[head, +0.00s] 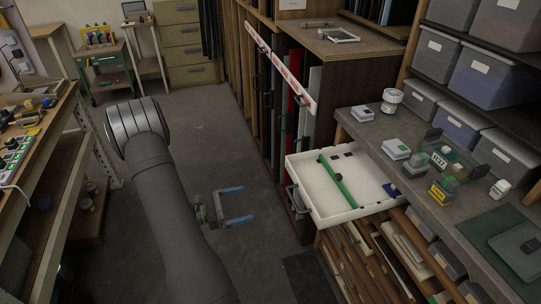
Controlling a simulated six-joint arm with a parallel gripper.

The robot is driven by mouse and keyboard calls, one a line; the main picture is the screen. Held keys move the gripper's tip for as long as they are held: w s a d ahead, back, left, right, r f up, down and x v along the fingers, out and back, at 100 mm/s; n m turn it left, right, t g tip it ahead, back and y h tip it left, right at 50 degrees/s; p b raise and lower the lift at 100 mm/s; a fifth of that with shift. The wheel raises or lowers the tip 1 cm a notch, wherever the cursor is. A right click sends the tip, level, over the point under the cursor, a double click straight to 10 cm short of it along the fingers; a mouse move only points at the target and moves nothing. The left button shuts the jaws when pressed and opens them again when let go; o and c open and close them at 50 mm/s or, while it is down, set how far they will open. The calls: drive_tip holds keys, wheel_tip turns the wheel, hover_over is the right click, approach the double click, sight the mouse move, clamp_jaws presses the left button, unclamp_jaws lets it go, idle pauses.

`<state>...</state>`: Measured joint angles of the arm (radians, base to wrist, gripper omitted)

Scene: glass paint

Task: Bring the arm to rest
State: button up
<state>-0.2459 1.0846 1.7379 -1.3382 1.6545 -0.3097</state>
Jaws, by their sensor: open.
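My gripper (236,206) is in the middle of the head view, over the bare grey floor. Its two blue fingers are spread apart with nothing between them. My dark grey arm runs up from the bottom edge to the left of it. The gripper is left of an open white drawer (312,204) and apart from it.
A grey bench (415,178) with small boxes, bottles and a yellow container (437,197) stands at the right. A rack of upright panels (272,100) is behind the drawer. A workbench (45,150) lines the left. The middle floor (205,125) is clear.

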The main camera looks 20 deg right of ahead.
idle(0.3)
drive_tip(key=d, duration=1)
drive_tip(key=a, duration=0.6)
drive_tip(key=shift+a, duration=0.4)
